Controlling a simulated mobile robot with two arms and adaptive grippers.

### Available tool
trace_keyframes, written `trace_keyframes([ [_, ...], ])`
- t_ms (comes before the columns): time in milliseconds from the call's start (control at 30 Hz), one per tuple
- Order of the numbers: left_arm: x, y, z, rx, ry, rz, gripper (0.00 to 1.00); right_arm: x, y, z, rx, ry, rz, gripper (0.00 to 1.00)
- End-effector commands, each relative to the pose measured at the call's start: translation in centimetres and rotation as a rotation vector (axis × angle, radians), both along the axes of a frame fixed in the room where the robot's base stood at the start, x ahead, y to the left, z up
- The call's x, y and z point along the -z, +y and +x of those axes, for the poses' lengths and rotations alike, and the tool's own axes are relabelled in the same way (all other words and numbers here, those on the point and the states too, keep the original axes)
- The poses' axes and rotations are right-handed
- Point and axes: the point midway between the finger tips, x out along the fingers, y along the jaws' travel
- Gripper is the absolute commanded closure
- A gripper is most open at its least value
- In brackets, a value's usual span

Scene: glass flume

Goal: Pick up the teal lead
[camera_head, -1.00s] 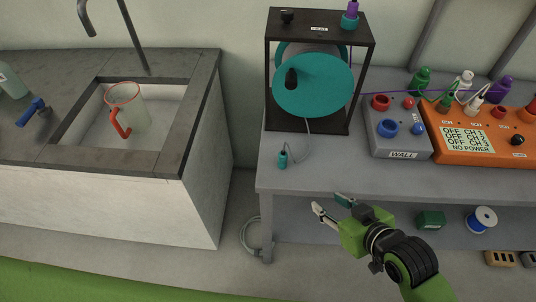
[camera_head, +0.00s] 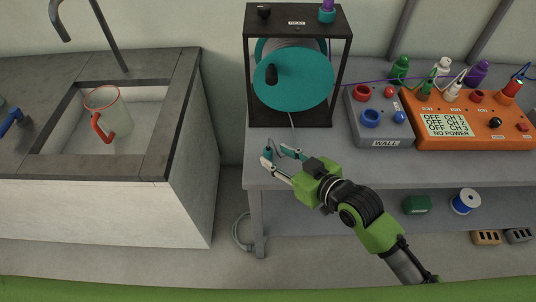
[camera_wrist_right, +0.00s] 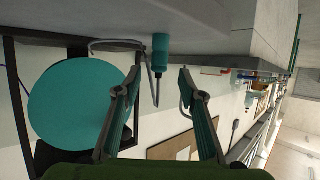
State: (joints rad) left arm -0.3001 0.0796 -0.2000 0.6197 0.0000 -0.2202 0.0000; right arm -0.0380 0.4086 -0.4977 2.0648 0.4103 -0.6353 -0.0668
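The teal lead (camera_head: 268,153) is a small teal plug at the front of the grey bench, below the reel. In the right wrist view the plug (camera_wrist_right: 160,50) has a dark tip, and a thin grey cable loops from it. My right gripper (camera_head: 281,159) is open at the bench's front edge, its fingers close to the plug. In the wrist view its fingertips (camera_wrist_right: 158,78) are spread, with the plug's dark tip lined up between them. I see no finger closed on it. My left gripper is not in view.
The teal reel (camera_head: 293,80) stands in a black frame behind the plug. A grey wall box (camera_head: 385,130) and an orange power unit (camera_head: 480,125) stand to the right. A sink (camera_head: 160,120) with a red-rimmed jug (camera_head: 112,118) is at left. A lower shelf holds spools.

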Motion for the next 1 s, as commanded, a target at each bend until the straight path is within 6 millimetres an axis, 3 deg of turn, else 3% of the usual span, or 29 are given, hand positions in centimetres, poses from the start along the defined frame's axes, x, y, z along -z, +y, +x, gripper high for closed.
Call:
trace_keyframes([
  [400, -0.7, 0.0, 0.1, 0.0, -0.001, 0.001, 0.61, 2.4, 2.3, 3.2, 0.002, 0.0, 0.002, 0.63],
  [733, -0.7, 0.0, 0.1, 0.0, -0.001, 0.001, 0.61, 2.7, 2.6, 3.5, 0.001, 0.0, 0.001, 0.63],
  [867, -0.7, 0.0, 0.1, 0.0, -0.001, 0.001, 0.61, 2.7, 2.6, 3.5, 0.001, 0.0, 0.0, 0.97],
  [1000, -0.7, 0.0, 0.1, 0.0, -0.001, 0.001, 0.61, 2.6, 2.6, 3.5, 0.001, 0.0, 0.001, 1.0],
])
